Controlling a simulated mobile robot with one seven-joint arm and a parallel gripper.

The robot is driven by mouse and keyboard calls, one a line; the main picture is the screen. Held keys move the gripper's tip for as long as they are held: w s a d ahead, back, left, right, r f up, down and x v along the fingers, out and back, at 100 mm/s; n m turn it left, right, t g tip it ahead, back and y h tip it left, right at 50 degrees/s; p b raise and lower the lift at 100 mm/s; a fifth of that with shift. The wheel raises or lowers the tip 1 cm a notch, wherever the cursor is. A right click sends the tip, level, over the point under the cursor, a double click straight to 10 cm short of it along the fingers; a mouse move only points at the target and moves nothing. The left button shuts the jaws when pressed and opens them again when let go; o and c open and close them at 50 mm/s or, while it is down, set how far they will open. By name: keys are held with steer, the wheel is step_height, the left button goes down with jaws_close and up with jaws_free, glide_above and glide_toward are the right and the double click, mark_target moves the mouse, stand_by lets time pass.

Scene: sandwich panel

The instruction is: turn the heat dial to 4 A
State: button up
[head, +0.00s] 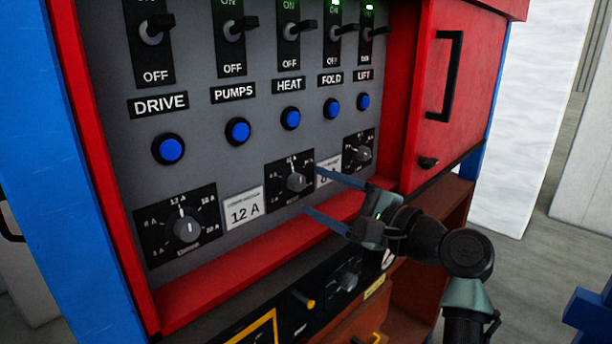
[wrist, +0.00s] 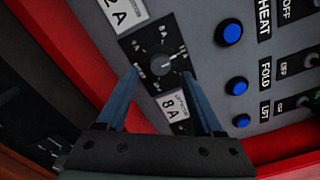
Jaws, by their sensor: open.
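The middle dial (head: 297,183), below the HEAT label (head: 288,85), is a grey knob on a black square plate with amp marks around it. Its white line appears to point roughly upward, toward the top mark; the marks are too small to read surely. In the wrist view the dial (wrist: 166,65) lies just beyond my fingertips, between them, with its line toward the picture's right. My gripper (head: 312,188) is open and empty, its two blue fingers pointing at the dial from the right. The wrist view shows its fingers (wrist: 158,74) spread to either side, apparently short of the knob.
A larger dial (head: 187,228) is at the left and another dial (head: 362,154) at the right. A 12 A card (head: 243,211) and an 8 A card (wrist: 175,106) flank the middle dial. Blue buttons (head: 290,118) and switches sit above. The red frame's lower ledge (head: 240,262) juts below.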

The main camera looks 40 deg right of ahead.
mark_target(301, 184)
steer(key=shift+w+a+p, duration=0.15)
steer(key=shift+w+p, duration=0.3)
steer(key=shift+w, duration=1.4)
jaws_close()
